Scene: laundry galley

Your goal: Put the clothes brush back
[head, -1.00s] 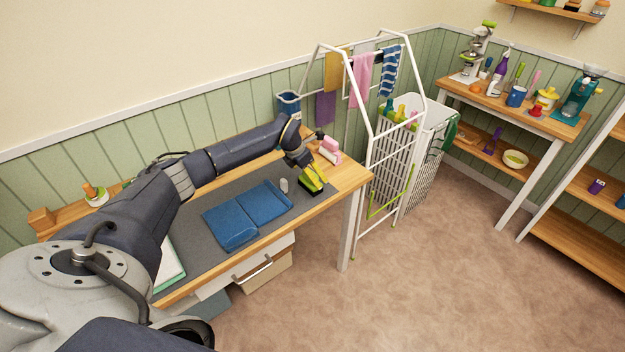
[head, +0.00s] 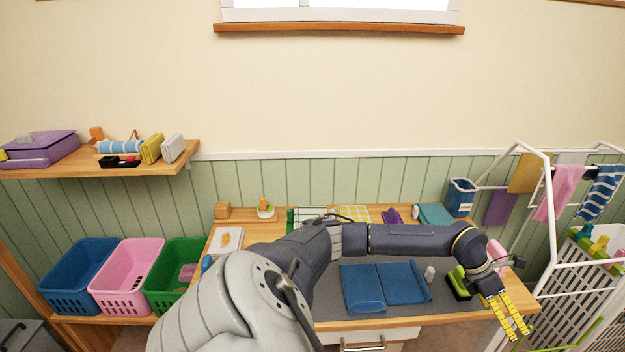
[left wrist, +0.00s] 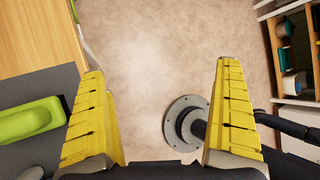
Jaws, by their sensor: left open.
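A lime-green object with a dark underside, which looks like the clothes brush (head: 458,283), lies at the right end of the desk on the grey mat (head: 330,290). Its green top also shows at the left edge of the left wrist view (left wrist: 32,120). My left gripper (head: 521,333) has yellow fingers pointing down past the desk's front right corner. My right gripper is not in view.
Folded blue cloth (head: 385,284) and a small whitish item (head: 430,273) lie on the mat. A pink object (head: 497,252) is behind my left wrist. A white drying rack (head: 545,215) stands close on the right. Blue (head: 75,275), pink (head: 127,275) and green (head: 178,275) baskets are left.

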